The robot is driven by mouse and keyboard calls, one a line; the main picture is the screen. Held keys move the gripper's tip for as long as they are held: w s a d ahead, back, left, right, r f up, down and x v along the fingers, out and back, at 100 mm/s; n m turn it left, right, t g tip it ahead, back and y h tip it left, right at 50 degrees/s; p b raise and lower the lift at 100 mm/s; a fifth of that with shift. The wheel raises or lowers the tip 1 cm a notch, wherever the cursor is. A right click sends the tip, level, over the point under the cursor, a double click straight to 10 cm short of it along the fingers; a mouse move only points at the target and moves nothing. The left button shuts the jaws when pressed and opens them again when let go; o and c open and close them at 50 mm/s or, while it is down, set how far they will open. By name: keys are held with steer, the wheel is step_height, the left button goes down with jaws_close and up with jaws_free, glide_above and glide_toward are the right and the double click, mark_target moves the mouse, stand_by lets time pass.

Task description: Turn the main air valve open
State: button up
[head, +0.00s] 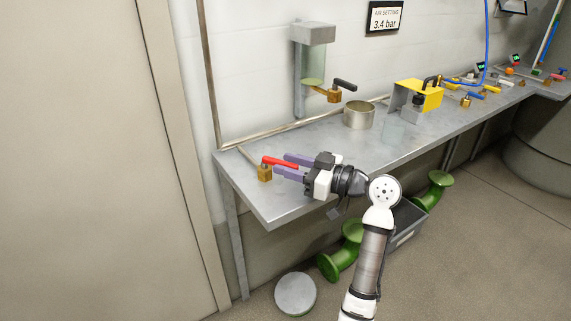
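A brass valve (264,173) with a red lever handle (276,161) stands at the near left end of the metal bench, on a thin pipe. The lever points right, roughly along the bench, toward my gripper. My gripper (281,164) comes in from the right, with its two purple fingers spread apart. The lever's free end lies between the fingers, one on each side. Whether either finger touches the lever is too small to tell. The valve body is left of the fingertips.
The metal bench (400,138) runs along the wall. A second brass valve with a black lever (344,84) sits under a wall-mounted unit (312,35). A metal cup (359,115) and yellow bracket (428,95) stand further right. Green pipe pieces (340,262) lie below.

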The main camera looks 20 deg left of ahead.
steer(key=s+d+b, duration=0.1)
steer(key=d, duration=1.1)
steer(key=shift+s+d, duration=0.2)
steer(key=shift+s, duration=0.15)
steer(key=shift+c, duration=0.5)
